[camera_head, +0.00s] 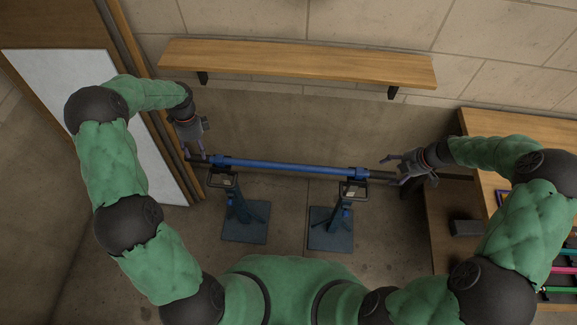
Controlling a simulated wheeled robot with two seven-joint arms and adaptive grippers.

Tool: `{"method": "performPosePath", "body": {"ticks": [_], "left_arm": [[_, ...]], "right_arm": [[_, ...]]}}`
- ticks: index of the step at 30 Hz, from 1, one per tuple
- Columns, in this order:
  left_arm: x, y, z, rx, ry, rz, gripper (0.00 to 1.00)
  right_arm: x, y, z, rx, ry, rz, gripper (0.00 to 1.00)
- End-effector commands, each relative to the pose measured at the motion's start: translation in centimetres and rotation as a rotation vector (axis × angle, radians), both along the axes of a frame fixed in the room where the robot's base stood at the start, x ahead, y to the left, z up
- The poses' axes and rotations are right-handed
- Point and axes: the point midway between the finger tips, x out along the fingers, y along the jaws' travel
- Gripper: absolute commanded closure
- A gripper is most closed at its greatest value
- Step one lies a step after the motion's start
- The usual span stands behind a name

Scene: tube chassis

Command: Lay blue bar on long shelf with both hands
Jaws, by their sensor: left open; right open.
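The blue bar (285,168) lies level across two blue stands, with a dark end sticking out on each side. The long wooden shelf (300,63) is fixed to the wall behind and above it, and its top is bare. My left gripper (196,156) is open at the bar's left dark end. My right gripper (396,172) is open at the bar's right dark end. I cannot tell whether either gripper touches the bar. The left stand (244,212) and the right stand (338,212) stand on the floor under the bar.
A white panel in a wooden frame (75,75) leans at the left. The wall between bar and shelf is clear except for the shelf's dark brackets.

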Motion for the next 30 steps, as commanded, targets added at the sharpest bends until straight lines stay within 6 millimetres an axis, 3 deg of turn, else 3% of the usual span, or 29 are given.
{"method": "performPosePath", "body": {"ticks": [6,12,24,26,30], "left_arm": [[-0.8,0.0,-3.5,-0.002,0.003,0.000,0.49],[-1.1,0.0,-5.3,-0.001,0.001,0.001,0.49],[-1.2,0.0,-5.7,-0.001,0.000,0.001,0.49],[-1.2,0.0,-5.7,-0.001,0.000,0.001,0.60],[-1.2,0.0,-5.7,-0.001,0.000,0.001,0.99]], "right_arm": [[0.6,1.4,-3.2,0.000,0.001,0.003,0.27],[1.0,2.0,-4.8,0.000,0.000,0.001,0.27],[1.1,2.2,-5.3,-0.001,-0.001,0.000,0.27],[1.1,2.2,-5.3,-0.001,-0.001,0.000,0.38],[1.1,2.2,-5.3,-0.001,0.000,0.001,0.78]]}}
